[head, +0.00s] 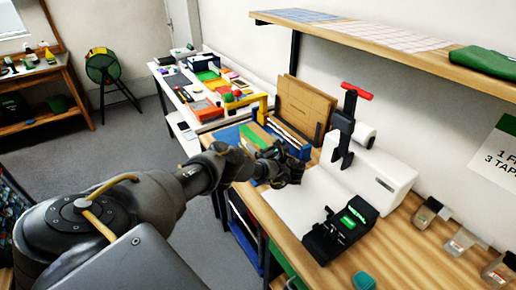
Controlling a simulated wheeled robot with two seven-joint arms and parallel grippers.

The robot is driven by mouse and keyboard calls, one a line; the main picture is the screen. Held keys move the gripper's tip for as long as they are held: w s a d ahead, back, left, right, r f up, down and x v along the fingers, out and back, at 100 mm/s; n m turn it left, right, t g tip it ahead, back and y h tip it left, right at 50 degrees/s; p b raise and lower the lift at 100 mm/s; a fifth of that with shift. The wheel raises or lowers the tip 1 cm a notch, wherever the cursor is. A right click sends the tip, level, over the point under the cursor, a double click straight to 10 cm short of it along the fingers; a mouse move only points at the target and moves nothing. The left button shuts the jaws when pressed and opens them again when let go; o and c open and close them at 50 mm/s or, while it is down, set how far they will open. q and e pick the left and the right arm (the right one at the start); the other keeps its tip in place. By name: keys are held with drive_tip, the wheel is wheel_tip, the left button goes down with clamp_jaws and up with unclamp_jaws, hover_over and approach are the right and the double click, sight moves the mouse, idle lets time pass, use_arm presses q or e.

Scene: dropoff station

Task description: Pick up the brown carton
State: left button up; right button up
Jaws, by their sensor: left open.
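My left arm reaches in from the left, and its dark gripper (291,167) is over the workbench near its left end. The gripper is open, with nothing seen between its fingers. Just behind it, a tan and green box-like thing (255,136) lies in a blue tray (229,135), partly hidden by the gripper and wrist. Flat brown cardboard sheets (303,106) stand upright farther back against the wall. I cannot tell for sure which of these is the brown carton. My right gripper is out of view.
Right of the gripper are a white machine (378,175) with a red-handled dispenser (350,122) and a black device with a green screen (345,228). A wooden shelf (385,38) overhangs the bench (405,262). A cluttered white table (172,90) stands beyond.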

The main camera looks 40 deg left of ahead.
use_arm(q)
drive_tip(key=c, duration=1.3)
drive_tip(key=shift+r, duration=0.1)
